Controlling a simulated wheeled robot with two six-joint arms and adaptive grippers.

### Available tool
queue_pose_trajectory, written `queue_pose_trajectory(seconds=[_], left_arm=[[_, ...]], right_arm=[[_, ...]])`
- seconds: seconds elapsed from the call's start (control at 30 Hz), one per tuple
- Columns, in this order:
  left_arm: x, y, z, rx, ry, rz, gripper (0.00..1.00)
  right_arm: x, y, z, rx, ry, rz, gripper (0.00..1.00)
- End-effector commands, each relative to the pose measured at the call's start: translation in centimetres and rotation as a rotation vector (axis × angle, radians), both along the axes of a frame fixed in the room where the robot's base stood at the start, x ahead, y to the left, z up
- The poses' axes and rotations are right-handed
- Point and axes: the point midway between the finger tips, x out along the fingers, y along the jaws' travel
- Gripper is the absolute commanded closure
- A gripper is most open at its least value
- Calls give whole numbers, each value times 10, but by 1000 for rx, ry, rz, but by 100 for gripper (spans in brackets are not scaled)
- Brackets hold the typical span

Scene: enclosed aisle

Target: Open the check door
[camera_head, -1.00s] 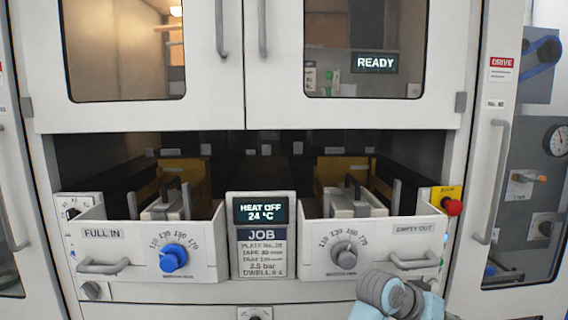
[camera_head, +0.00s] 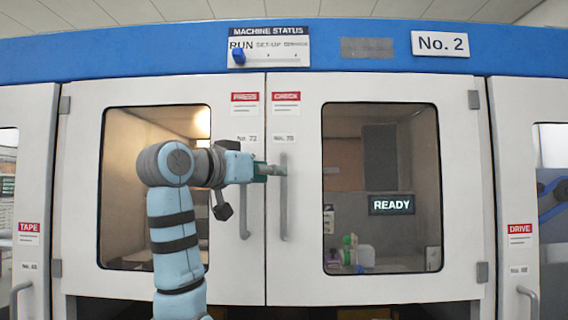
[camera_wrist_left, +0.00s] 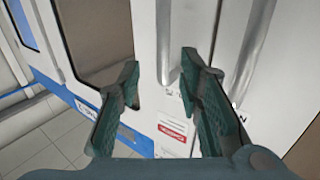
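The check door (camera_head: 303,190) is the right-hand upper door, white with a window and a red CHECK label (camera_head: 286,97). It is shut. Its upright grey bar handle (camera_head: 284,205) is near the door's left edge. My left gripper (camera_head: 272,171) is at the upper part of this handle in the head view. In the left wrist view the gripper (camera_wrist_left: 160,100) is open, and the handle (camera_wrist_left: 172,45) shows in the gap between its fingers. I cannot tell whether a finger touches it. My right gripper is not in view.
The press door (camera_head: 80,200) is shut on the left, with its own handle (camera_head: 243,209) close beside the check handle. A READY display (camera_head: 391,204) shows through the check window. A status panel (camera_head: 268,47) is above the doors.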

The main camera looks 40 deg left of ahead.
Motion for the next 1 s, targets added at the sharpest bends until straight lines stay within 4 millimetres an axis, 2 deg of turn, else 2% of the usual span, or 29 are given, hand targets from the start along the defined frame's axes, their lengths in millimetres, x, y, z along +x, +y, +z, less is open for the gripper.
queue_pose_trajectory(seconds=[0.03,0.1,0.2,0.3,0.57,0.77,0.8,1.0], left_arm=[[14,1,5,-1,5,0,67],[32,2,6,-2,4,-1,67],[51,3,5,-2,1,0,67],[62,4,4,-1,1,1,67],[65,4,1,0,-1,1,67],[65,4,1,0,-1,1,97],[65,4,1,0,-1,1,100],[65,4,1,-1,-1,1,100]], right_arm=[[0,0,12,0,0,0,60],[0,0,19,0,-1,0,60],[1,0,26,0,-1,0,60],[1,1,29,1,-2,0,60],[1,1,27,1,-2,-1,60],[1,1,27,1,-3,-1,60],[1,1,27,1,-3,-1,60],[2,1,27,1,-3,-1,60]])
